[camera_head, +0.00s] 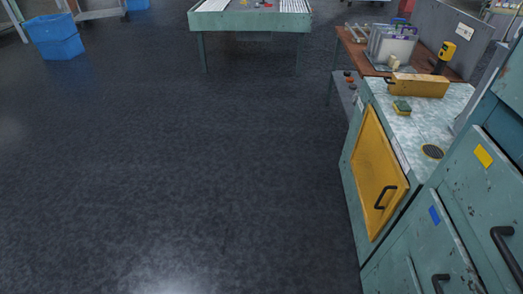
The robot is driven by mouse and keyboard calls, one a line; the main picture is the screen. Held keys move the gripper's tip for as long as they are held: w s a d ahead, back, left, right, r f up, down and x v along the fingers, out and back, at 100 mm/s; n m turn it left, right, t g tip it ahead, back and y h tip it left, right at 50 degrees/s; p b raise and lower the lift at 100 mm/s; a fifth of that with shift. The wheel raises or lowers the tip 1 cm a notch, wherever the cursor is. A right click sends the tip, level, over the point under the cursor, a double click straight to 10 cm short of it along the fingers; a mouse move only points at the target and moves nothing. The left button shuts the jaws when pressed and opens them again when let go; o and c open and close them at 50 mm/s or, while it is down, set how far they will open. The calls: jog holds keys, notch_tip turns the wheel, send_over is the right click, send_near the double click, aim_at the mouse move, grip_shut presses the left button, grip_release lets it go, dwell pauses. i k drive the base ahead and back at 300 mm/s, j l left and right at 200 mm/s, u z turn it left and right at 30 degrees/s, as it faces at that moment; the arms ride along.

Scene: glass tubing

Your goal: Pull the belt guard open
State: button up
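A yellow panel (372,165) with a black bar handle (385,198) is set in the front of a green cabinet (352,188) on the right; I take it as the belt guard. The panel looks shut, about flush with the cabinet face. The handle is near its lower right part. A long yellow cover (420,85) with a small dark handle lies on the worn cabinet top. My gripper is not in view.
Green drawers with black handles (440,284) stand at the lower right. A green table (250,20) and blue bins (57,37) are far back. The dark floor (170,160) left of the cabinet is clear.

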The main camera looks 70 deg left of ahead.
aim_at(393, 174)
jog(key=u, duration=1.45)
jog(key=i+j, duration=0.15)
jog(key=i, duration=0.25)
jog(key=i+j, duration=0.15)
jog(key=i, duration=0.3)
jog(key=i+j, duration=0.15)
jog(key=i, duration=0.25)
jog(key=u, duration=0.05)
